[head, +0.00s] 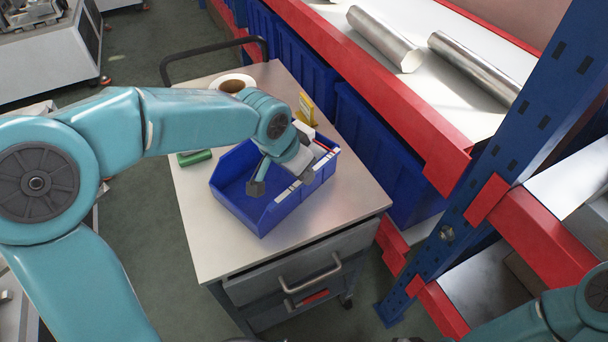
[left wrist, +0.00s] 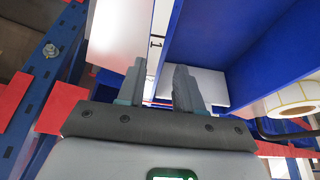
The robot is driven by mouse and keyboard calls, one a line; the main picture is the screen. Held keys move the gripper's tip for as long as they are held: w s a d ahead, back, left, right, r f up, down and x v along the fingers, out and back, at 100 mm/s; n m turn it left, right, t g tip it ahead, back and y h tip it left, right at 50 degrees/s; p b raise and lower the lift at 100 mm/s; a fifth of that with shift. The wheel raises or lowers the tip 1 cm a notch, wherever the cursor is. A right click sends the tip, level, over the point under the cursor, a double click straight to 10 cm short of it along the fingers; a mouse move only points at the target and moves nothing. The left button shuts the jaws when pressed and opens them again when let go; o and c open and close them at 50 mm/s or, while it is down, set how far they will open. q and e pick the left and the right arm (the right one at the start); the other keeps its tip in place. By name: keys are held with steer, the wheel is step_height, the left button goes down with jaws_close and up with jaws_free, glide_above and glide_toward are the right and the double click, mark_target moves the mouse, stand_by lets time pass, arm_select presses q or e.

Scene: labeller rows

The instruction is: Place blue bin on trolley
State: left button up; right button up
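The blue bin (head: 232,200) stands on the light top of the trolley (head: 350,200), in its middle right. A pale label strip runs along its near right rim. My left gripper (head: 282,183) is over that rim, one fingertip on the inner side and the other on the outer side. Its fingers are apart, with a clear gap. In the left wrist view, the left gripper (left wrist: 159,88) has spread fingers, with the bin's wall and a white label marked 1 (left wrist: 157,42) beyond and between them. My right gripper is out of view; only part of that arm shows at bottom right.
On the trolley are a label roll (head: 232,79), a yellow item (head: 306,106) and a green item (head: 195,158). A blue and red rack (head: 440,150) stands close on the right, with metal cylinders (head: 385,38) and more blue bins (head: 365,150). The trolley's near corner is bare.

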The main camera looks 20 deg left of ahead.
arm_select(q)
steer(key=v, duration=0.7)
steer(key=shift+s+r, duration=0.1)
steer(key=shift+r, duration=0.15)
steer(key=shift+f, duration=0.1)
